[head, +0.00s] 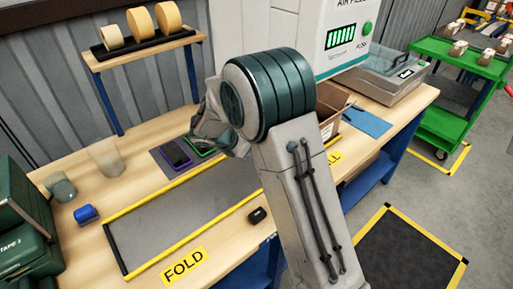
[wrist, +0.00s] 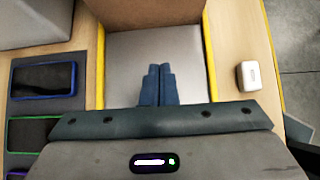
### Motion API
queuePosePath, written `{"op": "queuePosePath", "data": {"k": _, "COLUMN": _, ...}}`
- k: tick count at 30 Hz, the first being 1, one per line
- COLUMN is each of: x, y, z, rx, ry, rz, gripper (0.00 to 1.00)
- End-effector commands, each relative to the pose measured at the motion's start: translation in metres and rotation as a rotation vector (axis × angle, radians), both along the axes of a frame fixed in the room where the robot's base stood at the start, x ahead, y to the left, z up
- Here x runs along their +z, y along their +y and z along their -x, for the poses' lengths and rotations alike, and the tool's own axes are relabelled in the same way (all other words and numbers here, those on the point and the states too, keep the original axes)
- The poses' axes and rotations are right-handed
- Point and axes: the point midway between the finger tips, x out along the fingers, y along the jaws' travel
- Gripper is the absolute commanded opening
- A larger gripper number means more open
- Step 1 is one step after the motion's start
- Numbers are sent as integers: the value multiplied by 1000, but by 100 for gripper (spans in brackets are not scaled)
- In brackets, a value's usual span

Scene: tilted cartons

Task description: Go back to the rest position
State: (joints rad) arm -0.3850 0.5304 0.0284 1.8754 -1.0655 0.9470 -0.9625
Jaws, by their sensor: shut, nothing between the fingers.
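My gripper shows in the wrist view (wrist: 157,72), with its two blue-grey fingers together, shut and empty. They point over a grey panel between yellow strips, towards a brown carton (wrist: 150,14) at the top of the view. The fingers appear apart from the carton. In the head view my large arm joint and link fill the middle and hide the fingers. A brown carton (head: 331,101) is partly hidden behind my arm there.
Phones (head: 176,153) lie on a dark mat on the wooden bench. A black object (head: 258,215) lies by the front edge, and a blue roll (head: 86,214) at left. The air-fill machine (head: 345,40) stands behind my arm. A green cart (head: 460,85) stands at right.

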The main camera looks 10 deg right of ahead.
Motion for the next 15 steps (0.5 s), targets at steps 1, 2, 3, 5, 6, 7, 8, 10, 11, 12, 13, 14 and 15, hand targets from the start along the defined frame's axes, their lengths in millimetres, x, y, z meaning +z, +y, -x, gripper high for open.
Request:
{"op": "queuePosePath", "data": {"k": 1, "x": 2, "y": 2, "z": 1, "rx": 1, "ry": -1, "rz": 0, "gripper": 0}}
{"op": "queuePosePath", "data": {"k": 2, "x": 3, "y": 3, "z": 2, "rx": 1, "ry": -1, "rz": 0, "gripper": 0}}
{"op": "queuePosePath", "data": {"k": 3, "x": 4, "y": 4, "z": 2, "rx": 1, "ry": -1, "rz": 0, "gripper": 0}}
{"op": "queuePosePath", "data": {"k": 5, "x": 4, "y": 4, "z": 2, "rx": 0, "ry": -1, "rz": -2, "gripper": 0}}
{"op": "queuePosePath", "data": {"k": 6, "x": 5, "y": 3, "z": 3, "rx": -7, "ry": -3, "rz": -6, "gripper": 0}}
{"op": "queuePosePath", "data": {"k": 7, "x": 7, "y": 2, "z": 5, "rx": -16, "ry": -7, "rz": -11, "gripper": 0}}
{"op": "queuePosePath", "data": {"k": 8, "x": 9, "y": -1, "z": 7, "rx": -31, "ry": -14, "rz": -21, "gripper": 0}}
{"op": "queuePosePath", "data": {"k": 10, "x": 18, "y": -9, "z": 15, "rx": -90, "ry": -37, "rz": -58, "gripper": 0}}
{"op": "queuePosePath", "data": {"k": 11, "x": 22, "y": -13, "z": 20, "rx": -125, "ry": -51, "rz": -81, "gripper": 0}}
{"op": "queuePosePath", "data": {"k": 12, "x": 30, "y": -20, "z": 29, "rx": -181, "ry": -73, "rz": -116, "gripper": 0}}
{"op": "queuePosePath", "data": {"k": 13, "x": 35, "y": -25, "z": 36, "rx": -229, "ry": -91, "rz": -146, "gripper": 0}}
{"op": "queuePosePath", "data": {"k": 14, "x": 41, "y": -31, "z": 44, "rx": -281, "ry": -112, "rz": -178, "gripper": 0}}
{"op": "queuePosePath", "data": {"k": 15, "x": 49, "y": -38, "z": 56, "rx": -353, "ry": -139, "rz": -223, "gripper": 0}}
